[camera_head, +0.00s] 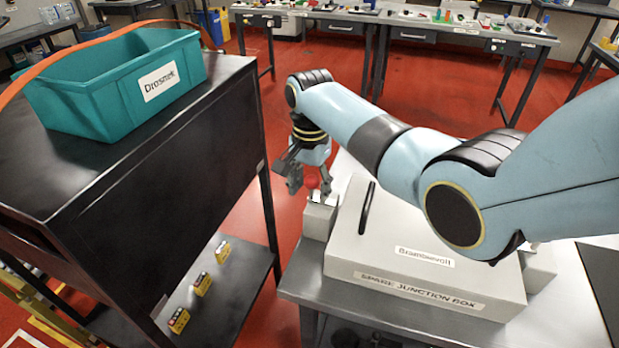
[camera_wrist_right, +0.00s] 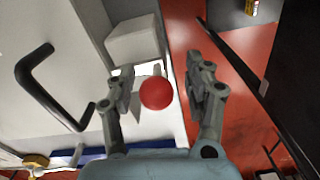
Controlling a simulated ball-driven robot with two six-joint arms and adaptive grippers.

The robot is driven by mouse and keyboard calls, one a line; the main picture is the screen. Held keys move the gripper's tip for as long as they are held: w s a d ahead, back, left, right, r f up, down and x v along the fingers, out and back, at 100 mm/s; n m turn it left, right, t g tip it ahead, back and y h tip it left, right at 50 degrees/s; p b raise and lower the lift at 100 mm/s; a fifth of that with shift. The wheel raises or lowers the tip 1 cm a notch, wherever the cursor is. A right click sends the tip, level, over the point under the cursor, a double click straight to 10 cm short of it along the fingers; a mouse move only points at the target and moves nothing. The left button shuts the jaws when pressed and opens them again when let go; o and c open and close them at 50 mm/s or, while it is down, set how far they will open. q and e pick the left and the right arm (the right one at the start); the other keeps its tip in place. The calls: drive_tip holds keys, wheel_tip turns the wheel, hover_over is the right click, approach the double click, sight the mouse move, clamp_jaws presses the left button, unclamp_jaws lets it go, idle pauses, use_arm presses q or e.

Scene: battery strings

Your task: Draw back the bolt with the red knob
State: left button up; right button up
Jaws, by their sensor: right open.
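The red knob (camera_wrist_right: 156,93) is a round ball that shows between the two fingers of my right gripper (camera_wrist_right: 160,78) in the wrist view. The fingers are spread, with a visible gap on the right side; whether the left finger touches the knob is unclear. In the head view the right gripper (camera_head: 308,184) points down over the knob (camera_head: 312,181), which is partly hidden. The knob sits by a pale block (camera_head: 319,222) at the left side of the spare junction box (camera_head: 440,282). The bolt itself is mostly hidden. My left gripper is out of view.
A black handle (camera_head: 367,208) stands up from the box lid, near the gripper. A dark cabinet (camera_head: 150,190) with a teal bin (camera_head: 110,85) stands at the left. Small yellow devices (camera_head: 202,284) rest on its lower shelf. A gap of red floor separates cabinet and bench.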

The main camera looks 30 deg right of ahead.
wheel_tip(320, 180, up, 12)
drive_tip(key=shift+w+a+f, duration=0.1)
idle(0.7)
